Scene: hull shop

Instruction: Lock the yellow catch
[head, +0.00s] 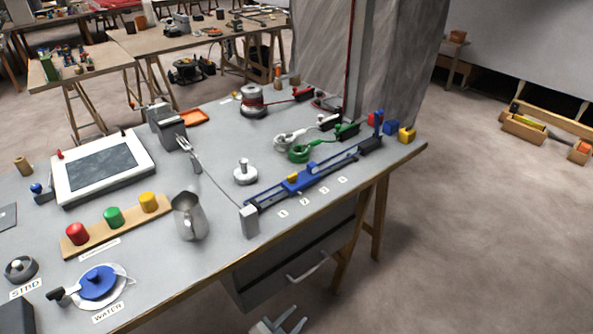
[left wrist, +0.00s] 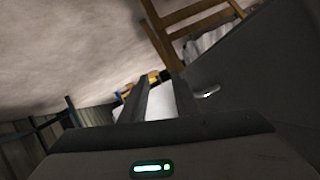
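A small yellow piece (head: 292,178), which looks like the yellow catch, sits on the blue slide rail (head: 265,197) near the right front edge of the workbench. It is too small to tell whether it is locked. My left gripper (head: 281,324) is low at the bottom of the head view, in front of the bench and below its top, well away from the catch. Its two pale fingers are apart with nothing between them. The left wrist view shows the fingers (left wrist: 158,88) apart too. My right gripper is in neither view.
The bench's front edge (head: 190,287) and a drawer handle (head: 308,267) are near my left gripper. A metal jug (head: 188,217), a white knob (head: 245,173) and a board with red, green and yellow knobs (head: 129,229) stand left of the rail.

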